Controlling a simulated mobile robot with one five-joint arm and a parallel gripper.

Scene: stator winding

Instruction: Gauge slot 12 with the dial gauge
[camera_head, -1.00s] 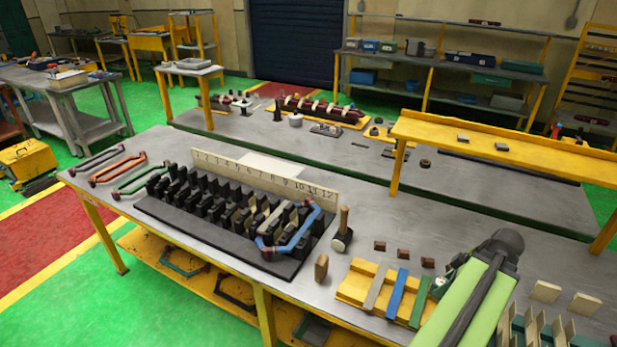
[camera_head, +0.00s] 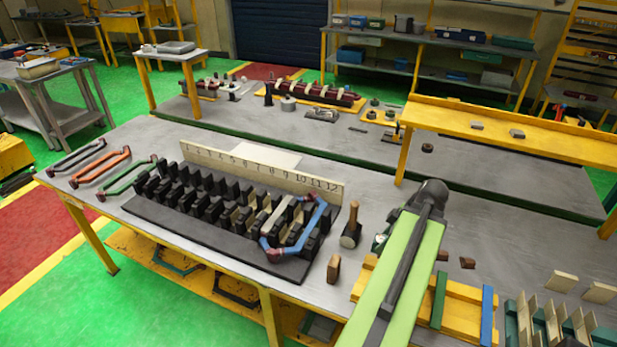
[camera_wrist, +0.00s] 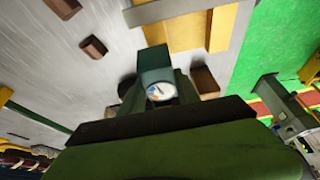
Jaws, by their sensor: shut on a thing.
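The dial gauge (camera_wrist: 154,62) is a dark green block with a white dial face, seen in the wrist view. My gripper (camera_wrist: 160,118) is shut on it; the fingertips are largely hidden. In the head view a small dark green part of the gauge (camera_head: 379,242) shows beside the arm's end, right of the mallet.
A mallet (camera_head: 351,228) and a brown wooden block (camera_head: 333,269) stand between the stator block and my arm. A yellow rack (camera_head: 462,316) with coloured bars is right of the arm.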

